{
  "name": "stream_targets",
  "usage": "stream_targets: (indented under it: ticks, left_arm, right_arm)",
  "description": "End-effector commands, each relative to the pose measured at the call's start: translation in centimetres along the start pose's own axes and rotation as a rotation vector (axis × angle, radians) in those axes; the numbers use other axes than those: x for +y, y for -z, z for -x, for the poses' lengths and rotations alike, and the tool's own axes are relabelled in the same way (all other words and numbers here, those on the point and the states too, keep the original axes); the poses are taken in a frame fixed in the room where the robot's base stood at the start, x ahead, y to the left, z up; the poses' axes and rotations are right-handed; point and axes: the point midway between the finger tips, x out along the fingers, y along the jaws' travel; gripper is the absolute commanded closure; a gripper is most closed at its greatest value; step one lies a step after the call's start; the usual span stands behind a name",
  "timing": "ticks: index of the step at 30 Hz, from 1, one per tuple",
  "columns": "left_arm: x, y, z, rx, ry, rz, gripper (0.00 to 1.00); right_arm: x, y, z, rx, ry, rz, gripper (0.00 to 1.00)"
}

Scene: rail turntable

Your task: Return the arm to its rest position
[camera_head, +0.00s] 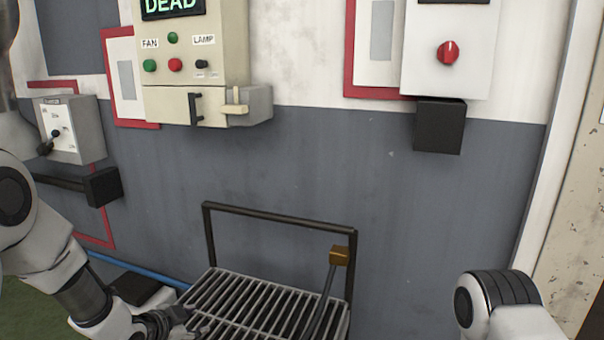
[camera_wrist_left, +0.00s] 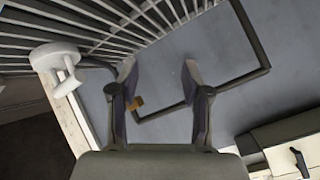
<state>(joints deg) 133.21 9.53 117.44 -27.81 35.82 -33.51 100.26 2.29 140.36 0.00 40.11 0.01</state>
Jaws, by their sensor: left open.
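My left arm comes in from the left in the head view. Its left gripper (camera_head: 172,318) is low, over the left edge of the slatted metal grating (camera_head: 262,302). In the left wrist view the two fingers of the left gripper (camera_wrist_left: 158,78) stand apart with nothing between them. Part of my right arm shows at the lower right of the head view, but its gripper is out of the picture.
A dark rail frame (camera_head: 280,222) with a brass-coloured block (camera_head: 340,256) rises behind the grating. The wall carries a beige control box (camera_head: 195,60), a grey switch box (camera_head: 72,128) and a white box with a red knob (camera_head: 447,52). The wall's middle is clear.

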Motion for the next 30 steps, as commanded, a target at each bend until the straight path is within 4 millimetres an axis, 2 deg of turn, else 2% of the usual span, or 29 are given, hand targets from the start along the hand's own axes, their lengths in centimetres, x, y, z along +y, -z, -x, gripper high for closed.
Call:
stream_targets:
  ticks: [1, 5, 6, 8, 9, 12, 13, 15, 18, 30]
  left_arm:
    - [3.7, -3.4, -0.5, -0.074, -0.051, 0.100, 0.52]
    - [12.5, -11.3, 0.2, -0.285, -0.136, 0.367, 0.52]
    - [15.3, -13.7, 1.0, -0.359, -0.154, 0.445, 0.52]
    - [19.3, -17.1, 2.7, -0.476, -0.172, 0.559, 0.52]
    - [21.8, -19.2, 4.1, -0.556, -0.176, 0.631, 0.52]
    - [27.1, -23.5, 8.0, -0.743, -0.167, 0.778, 0.52]
    - [28.4, -24.4, 9.2, -0.791, -0.161, 0.811, 0.52]
    - [30.4, -26.0, 11.3, -0.877, -0.143, 0.869, 0.52]
    - [31.7, -27.1, 12.9, -0.938, -0.125, 0.908, 0.52]
    - [31.8, -27.1, 13.0, -0.942, -0.122, 0.913, 0.52]
  right_arm:
    - [0.0, 0.0, 0.1, 0.000, 0.000, 0.000, 0.60]
    - [0.0, 0.0, 0.1, 0.000, 0.000, 0.000, 0.60]
    - [0.0, 0.0, 0.1, 0.000, 0.000, 0.000, 0.60]
    - [0.0, 0.0, 0.1, 0.000, 0.000, 0.000, 0.60]
    - [0.0, 0.0, 0.1, 0.000, 0.000, 0.000, 0.60]
    - [0.0, 0.0, 0.2, 0.000, 0.000, 0.000, 0.60]
    - [0.0, 0.0, 0.2, 0.000, 0.000, 0.000, 0.60]
    - [0.0, 0.0, 0.2, 0.000, 0.000, 0.000, 0.60]
    - [0.0, 0.0, 0.2, 0.000, 0.000, 0.000, 0.60]
    - [0.0, 0.0, 0.2, 0.000, 0.000, 0.000, 0.60]
